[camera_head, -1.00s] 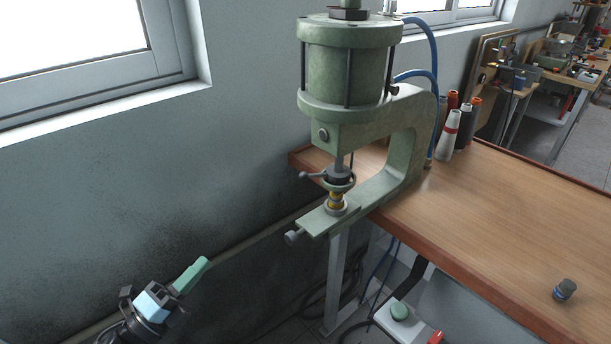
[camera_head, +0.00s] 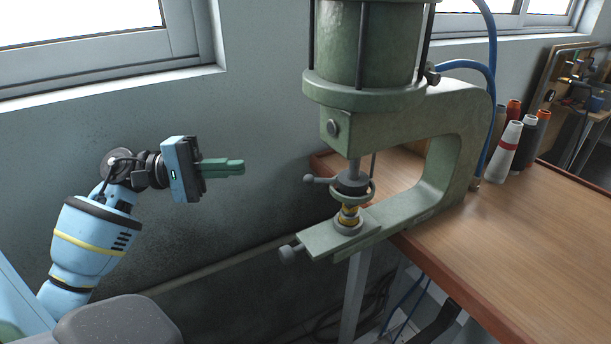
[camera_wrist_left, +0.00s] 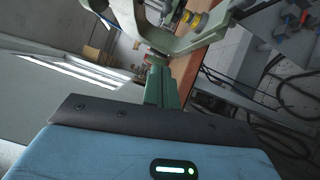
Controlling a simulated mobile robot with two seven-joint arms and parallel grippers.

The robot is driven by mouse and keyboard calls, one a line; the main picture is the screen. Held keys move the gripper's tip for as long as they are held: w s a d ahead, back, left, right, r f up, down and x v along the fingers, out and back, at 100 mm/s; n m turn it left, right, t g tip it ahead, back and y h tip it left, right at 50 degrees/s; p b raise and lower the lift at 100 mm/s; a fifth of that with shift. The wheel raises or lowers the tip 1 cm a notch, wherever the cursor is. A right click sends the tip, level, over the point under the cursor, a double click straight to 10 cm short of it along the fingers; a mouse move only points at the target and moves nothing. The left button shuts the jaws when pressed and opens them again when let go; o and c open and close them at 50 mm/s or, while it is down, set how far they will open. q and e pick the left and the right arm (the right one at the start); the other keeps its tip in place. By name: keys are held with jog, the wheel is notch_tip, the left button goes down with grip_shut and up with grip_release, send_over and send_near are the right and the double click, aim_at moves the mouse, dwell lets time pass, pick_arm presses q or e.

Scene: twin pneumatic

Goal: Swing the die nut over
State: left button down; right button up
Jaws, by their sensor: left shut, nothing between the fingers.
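The die nut (camera_head: 352,188) is a dark ring-shaped piece at the lower end of the green press's ram. A short lever with a round knob (camera_head: 310,179) sticks out to its left. Below it a brass-coloured die (camera_head: 348,214) stands on the lower arm of the press. My left gripper (camera_head: 242,166) is shut and empty, with green fingers pointing right, left of the knob and apart from it. In the left wrist view the shut fingers (camera_wrist_left: 157,70) point toward the press, whose brass die (camera_wrist_left: 189,17) shows near the top edge. My right gripper is not in view.
The green press (camera_head: 455,130) is mounted at the corner of a wooden table (camera_head: 530,240). A blue hose (camera_head: 491,70) runs down behind it. Several thread cones (camera_head: 507,150) stand on the table to the right. The wall behind my left arm leaves free room before the lever.

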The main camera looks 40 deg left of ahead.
pick_arm(q)
jog(key=shift+d, duration=0.1)
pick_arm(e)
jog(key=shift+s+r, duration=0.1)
pick_arm(q)
jog(key=w+d+r+p, duration=0.1)
jog(key=w+d+p, duration=0.2)
jog(key=d, duration=0.8)
jog(key=shift+w+r+p, duration=0.15)
jog(key=shift+w+p, duration=0.05)
jog(key=shift+p, duration=1.05)
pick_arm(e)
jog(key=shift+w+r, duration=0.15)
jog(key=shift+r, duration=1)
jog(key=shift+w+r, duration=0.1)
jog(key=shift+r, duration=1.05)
pick_arm(q)
jog(key=shift+a, duration=0.1)
